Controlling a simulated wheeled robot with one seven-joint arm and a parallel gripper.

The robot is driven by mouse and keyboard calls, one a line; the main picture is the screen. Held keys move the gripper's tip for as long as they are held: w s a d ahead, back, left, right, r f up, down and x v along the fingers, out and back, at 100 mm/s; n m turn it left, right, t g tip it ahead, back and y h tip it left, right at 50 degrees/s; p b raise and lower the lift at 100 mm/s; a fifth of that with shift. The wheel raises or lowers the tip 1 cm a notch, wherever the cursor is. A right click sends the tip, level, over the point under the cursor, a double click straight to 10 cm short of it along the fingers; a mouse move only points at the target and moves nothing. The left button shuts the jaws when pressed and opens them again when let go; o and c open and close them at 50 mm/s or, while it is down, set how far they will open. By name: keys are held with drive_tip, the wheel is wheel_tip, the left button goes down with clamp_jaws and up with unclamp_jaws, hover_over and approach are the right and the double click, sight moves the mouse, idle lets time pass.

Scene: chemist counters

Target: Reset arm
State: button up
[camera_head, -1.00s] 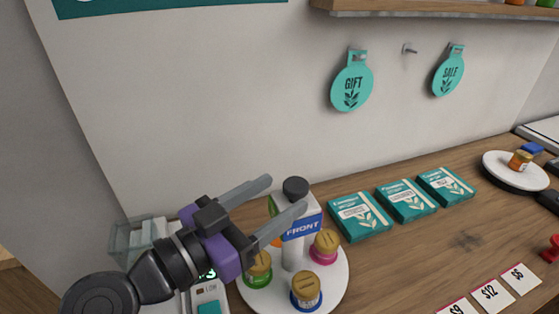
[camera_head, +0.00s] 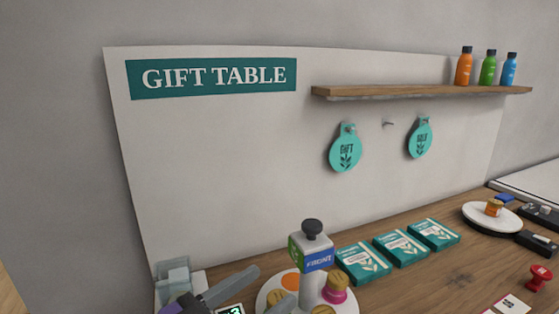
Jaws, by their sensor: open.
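My gripper (camera_head: 248,294) is at the lower left of the head view, cut off by the bottom edge. Its two grey fingers are apart with nothing between them. It is in front of the left side of a round white turntable (camera_head: 265,299). On the turntable stands a post with a "FRONT" block (camera_head: 318,260) and a dark knob (camera_head: 312,228). The lower part of the turntable is out of view or behind my gripper.
Three teal boxes (camera_head: 401,249) lie in a row on the wooden counter (camera_head: 440,290). A clear bin (camera_head: 176,274) stands at the left. A white scale plate (camera_head: 480,219) holds a small jar (camera_head: 493,208). A shelf (camera_head: 420,91) with three bottles and two hanging tags (camera_head: 345,148) are on the wall.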

drive_tip(key=w+a+f+n+t+y, duration=0.1)
drive_tip(key=w+a+n+t+y, duration=0.45)
drive_tip(key=a+n+y, duration=0.4)
wheel_tip(320, 180, down, 7)
drive_tip(key=s+d+n+y, duration=0.2)
drive_tip(key=n+y, duration=0.4)
drive_tip(key=s+d+f+y, duration=0.1)
drive_tip(key=s+d+f, duration=0.2)
drive_tip(key=s+d, duration=0.1)
drive_tip(key=s+d+f+n+g+y, duration=0.1)
drive_tip(key=s+d+f+y, duration=0.1)
drive_tip(key=s+d, duration=0.3)
drive_tip(key=s+d+f+y, duration=0.1)
drive_tip(key=s+d+f, duration=0.3)
drive_tip(key=s, duration=0.1)
drive_tip(key=shift+s+d+f+n+g+y, duration=0.15)
drive_tip(key=shift+s+d+n+g+y, duration=0.1)
drive_tip(key=shift+g+y, duration=0.1)
drive_tip(key=s+d+f+m+g+h, duration=0.1)
drive_tip(key=s+d+m+h, duration=0.6)
drive_tip(key=s+d, duration=0.9)
drive_tip(key=s+f+m, duration=0.1)
drive_tip(key=s, duration=0.4)
drive_tip(key=shift+d+f+g, duration=0.15)
drive_tip(key=shift+d+g, duration=0.25)
